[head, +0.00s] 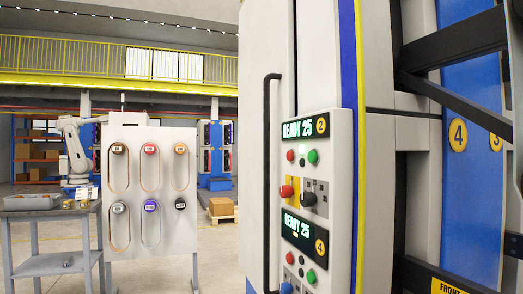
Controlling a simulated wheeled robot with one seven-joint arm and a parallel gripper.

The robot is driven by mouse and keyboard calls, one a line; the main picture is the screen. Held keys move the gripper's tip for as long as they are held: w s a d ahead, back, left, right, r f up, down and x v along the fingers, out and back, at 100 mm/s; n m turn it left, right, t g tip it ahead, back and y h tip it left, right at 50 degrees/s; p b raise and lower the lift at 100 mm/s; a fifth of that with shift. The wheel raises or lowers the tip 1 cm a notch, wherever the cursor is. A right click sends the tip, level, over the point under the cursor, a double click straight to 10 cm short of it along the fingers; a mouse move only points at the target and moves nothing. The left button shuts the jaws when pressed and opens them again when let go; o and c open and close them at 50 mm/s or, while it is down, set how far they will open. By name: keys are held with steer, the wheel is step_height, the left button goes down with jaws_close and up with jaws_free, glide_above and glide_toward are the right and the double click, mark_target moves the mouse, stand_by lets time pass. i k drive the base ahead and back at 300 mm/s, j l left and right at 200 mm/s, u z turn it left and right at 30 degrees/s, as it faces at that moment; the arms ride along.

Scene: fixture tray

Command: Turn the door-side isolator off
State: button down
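A control panel (326,152) stands on the edge of a tall white cabinet, right of its door (255,60). On its upper section a red knob on a yellow plate (287,191) sits on the side nearer the door; it looks like an isolator. Its exact setting is too small to read. A black knob (309,198) on a grey plate is to its right. Above them a green display (298,129) reads READY 25, beside a yellow 2. A second display (299,229) below also reads READY 25, beside a yellow 4. My gripper does not show.
A long black door handle (267,180) stands out left of the panel. Red and green buttons (313,157) sit near the knobs. Dark bars (455,40) cross at the right.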

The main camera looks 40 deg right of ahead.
mark_target(285, 191)
steer(key=z, duration=1.65)
